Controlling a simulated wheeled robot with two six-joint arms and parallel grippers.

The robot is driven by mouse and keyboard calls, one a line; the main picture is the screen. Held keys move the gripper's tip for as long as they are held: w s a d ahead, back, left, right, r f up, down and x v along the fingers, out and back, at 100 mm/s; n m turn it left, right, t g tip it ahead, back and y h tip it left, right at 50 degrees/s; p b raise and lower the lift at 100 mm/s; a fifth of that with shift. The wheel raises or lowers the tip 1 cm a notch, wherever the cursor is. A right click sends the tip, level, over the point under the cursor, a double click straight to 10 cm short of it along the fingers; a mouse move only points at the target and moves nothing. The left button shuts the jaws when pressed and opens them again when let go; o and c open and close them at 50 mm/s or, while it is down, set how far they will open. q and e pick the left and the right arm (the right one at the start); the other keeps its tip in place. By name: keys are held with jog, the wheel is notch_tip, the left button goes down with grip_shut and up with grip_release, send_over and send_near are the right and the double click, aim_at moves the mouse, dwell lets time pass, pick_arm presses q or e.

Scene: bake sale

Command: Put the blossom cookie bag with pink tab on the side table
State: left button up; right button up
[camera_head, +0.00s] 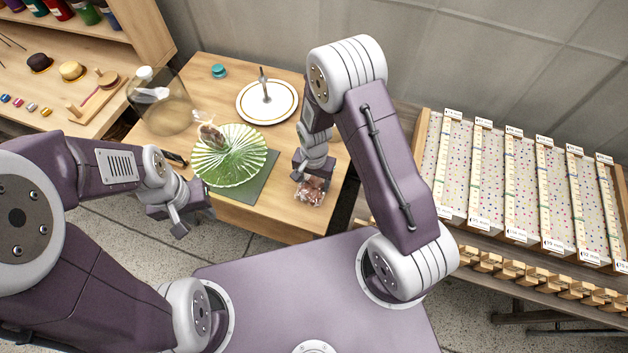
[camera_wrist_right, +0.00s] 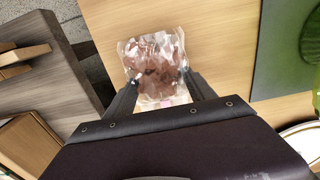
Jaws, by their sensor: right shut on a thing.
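A clear bag of brown and reddish pieces (camera_head: 310,192) is held in my right gripper (camera_head: 308,180), at the front right part of the wooden side table. In the right wrist view the bag (camera_wrist_right: 153,62) sits between the two fingertips (camera_wrist_right: 158,88), with a small pale pink patch at its near end. The gripper is shut on it. I cannot tell whether the bag touches the wood. My left gripper (camera_head: 192,222) is empty in front of the side table (camera_head: 262,222), its fingers apart.
A green glass plate (camera_head: 232,170) on a dark mat (camera_head: 262,182) stands left of the bag, with another clear bag (camera_head: 209,134) at its edge. A white plate with a centre handle (camera_head: 266,103) and a glass dome (camera_head: 160,105) stand behind. A rack of speckled strips (camera_head: 480,165) is right.

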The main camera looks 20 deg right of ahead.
aim_at(314, 182)
jog(key=shift+s+f, duration=0.1)
jog(key=o, duration=0.9)
notch_tip(314, 182, up, 12)
jog(key=r+p, duration=0.1)
jog(key=s+d+r+n, duration=0.1)
jog(key=s+d+n, duration=0.1)
jog(key=s, duration=0.1)
jog(key=s+d+r+n, duration=0.2)
jog(key=s, duration=0.1)
jog(key=s+d+r+n+t, duration=0.1)
jog(key=s+d+n, duration=0.1)
jog(key=s, duration=0.1)
jog(key=shift+s+d+r+n, duration=0.1)
jog(key=shift+s+r+n, duration=0.15)
jog(key=shift+s+n, duration=0.1)
